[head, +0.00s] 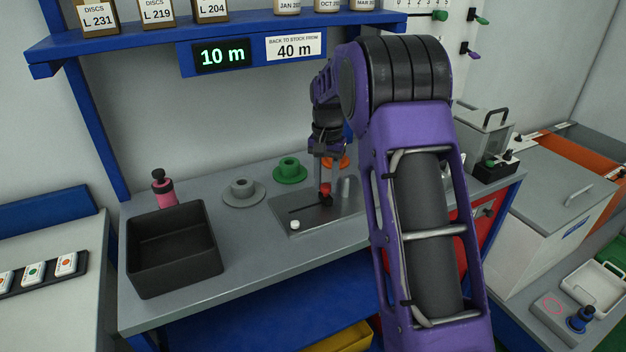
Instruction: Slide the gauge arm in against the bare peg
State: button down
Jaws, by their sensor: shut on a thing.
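A grey metal gauge plate (315,223) with a dark slot lies on the grey bench. The gauge arm, a red-topped dark slider (326,190), stands at the right end of the slot. My gripper (325,182) points down from above and is shut on the red part of the slider. A short bare metal peg (345,187) stands upright on the plate just right of the slider. A gap seems to show between them, but its size is hard to tell. A small white knob (294,225) sits at the plate's front left.
Grey (242,192), green (289,170) and orange (336,162) spools stand behind the plate. A black bin (174,250) and pink bottle (163,188) are at left. A display (222,56) reads 10 m. The bench front between bin and arm is clear.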

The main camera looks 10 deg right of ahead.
aim_at(325, 186)
jog(key=shift+a, duration=0.1)
jog(key=c, duration=0.5)
grip_release()
jog(key=shift+c, duration=0.2)
notch_tip(325, 186, up, 17)
jog(key=p, duration=0.2)
jog(key=shift+r+p, duration=0.2)
jog(key=shift+p, duration=0.2)
